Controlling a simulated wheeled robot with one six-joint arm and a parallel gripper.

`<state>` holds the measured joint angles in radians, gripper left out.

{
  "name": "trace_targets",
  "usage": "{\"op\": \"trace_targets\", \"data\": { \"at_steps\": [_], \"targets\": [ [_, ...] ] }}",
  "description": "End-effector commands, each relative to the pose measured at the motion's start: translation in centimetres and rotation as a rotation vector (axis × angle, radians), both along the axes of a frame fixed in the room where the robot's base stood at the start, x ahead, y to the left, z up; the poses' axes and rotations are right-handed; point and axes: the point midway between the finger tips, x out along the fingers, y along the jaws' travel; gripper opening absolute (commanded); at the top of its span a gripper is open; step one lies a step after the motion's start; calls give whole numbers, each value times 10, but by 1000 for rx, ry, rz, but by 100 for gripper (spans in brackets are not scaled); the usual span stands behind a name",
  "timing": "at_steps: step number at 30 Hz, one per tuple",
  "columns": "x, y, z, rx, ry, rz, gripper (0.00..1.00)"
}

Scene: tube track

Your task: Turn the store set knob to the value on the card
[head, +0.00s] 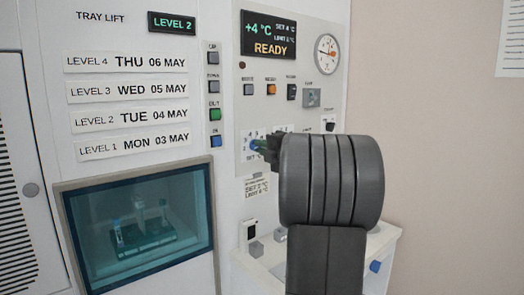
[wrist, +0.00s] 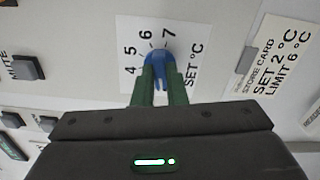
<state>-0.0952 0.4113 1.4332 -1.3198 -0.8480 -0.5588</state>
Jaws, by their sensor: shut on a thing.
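The blue set knob (wrist: 158,52) sits on a white dial plate (wrist: 128,48) marked SET °C, with 4, 5, 6 and 7 readable; the rest of the scale is hidden. My gripper (wrist: 160,78) has its green fingers shut on the knob. In the head view the knob (head: 254,145) shows just left of the gripper (head: 262,147). The knob's pointer cannot be made out. The storage card (wrist: 275,62) reads SET 2 °C, LIMIT 6 °C; it also shows below the dial in the head view (head: 257,188). The display (head: 269,34) reads +4 °C and READY, with small set and limit lines, the set seemingly 4.
Buttons and switches (head: 271,89) and a round gauge (head: 327,54) are above the dial. A column of tray buttons (head: 214,114) is to its left. A ledge with small blocks (head: 264,248) juts out below. A glass tray window (head: 138,220) is lower left.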

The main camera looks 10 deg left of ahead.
Motion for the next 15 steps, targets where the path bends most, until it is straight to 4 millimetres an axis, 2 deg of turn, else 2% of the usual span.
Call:
{"op": "trace_targets", "data": {
  "at_steps": [8,9,12,15],
  "targets": [
    [0,0,-2,-3,3,0,0],
    [0,0,-2,-3,3,0,14],
    [0,0,-2,-2,2,0,33],
    [0,0,-2,-2,1,1,34]
  ]
}}
